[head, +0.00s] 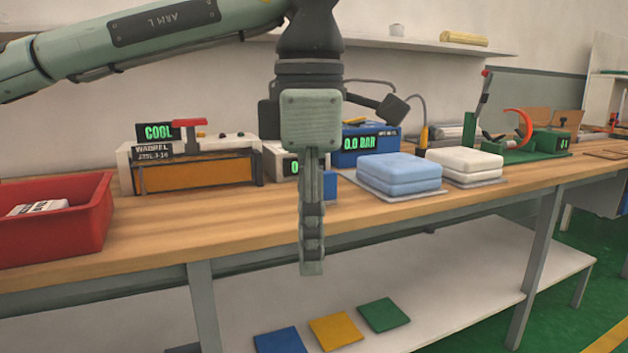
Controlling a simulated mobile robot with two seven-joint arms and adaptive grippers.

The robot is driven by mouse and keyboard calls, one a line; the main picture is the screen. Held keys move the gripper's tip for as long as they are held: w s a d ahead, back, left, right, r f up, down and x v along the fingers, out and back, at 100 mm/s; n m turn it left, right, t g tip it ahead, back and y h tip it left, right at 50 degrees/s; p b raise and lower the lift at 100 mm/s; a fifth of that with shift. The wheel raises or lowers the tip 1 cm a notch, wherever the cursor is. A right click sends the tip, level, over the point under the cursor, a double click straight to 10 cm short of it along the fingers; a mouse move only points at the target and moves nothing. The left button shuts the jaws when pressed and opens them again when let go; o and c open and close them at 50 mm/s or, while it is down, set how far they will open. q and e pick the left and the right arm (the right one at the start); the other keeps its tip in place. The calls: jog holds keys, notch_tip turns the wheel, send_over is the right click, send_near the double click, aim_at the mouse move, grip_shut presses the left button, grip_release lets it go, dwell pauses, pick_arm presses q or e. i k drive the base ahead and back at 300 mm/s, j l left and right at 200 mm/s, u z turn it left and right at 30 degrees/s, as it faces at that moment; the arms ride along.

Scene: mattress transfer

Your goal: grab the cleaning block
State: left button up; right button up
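I cannot tell for sure which thing is the cleaning block. A white block with dark print (38,207) lies in the red bin (95,228) at the left end of the workbench, partly hidden by the bin's wall. My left gripper (312,268) hangs pointing down in front of the bench, near the middle of the picture and well to the right of the bin. It shows edge-on, so its finger gap is hidden. It touches nothing that I can see. My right gripper is not in view.
A heat sealer marked COOL (200,165), a blue gauge box (370,150), a light blue pad stack (399,172), a white pad stack (464,163) and a green press (520,140) stand on the bench (200,220). Coloured squares (335,330) lie on the lower shelf.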

aim_at(330, 178)
jog(key=i+l+u, duration=0.25)
jog(key=i+l, duration=0.15)
jog(key=i+l+u, duration=0.25)
jog(key=i+l, duration=0.2)
jog(key=i+l+u, duration=0.25)
jog(key=l, duration=0.35)
jog(key=i, duration=0.1)
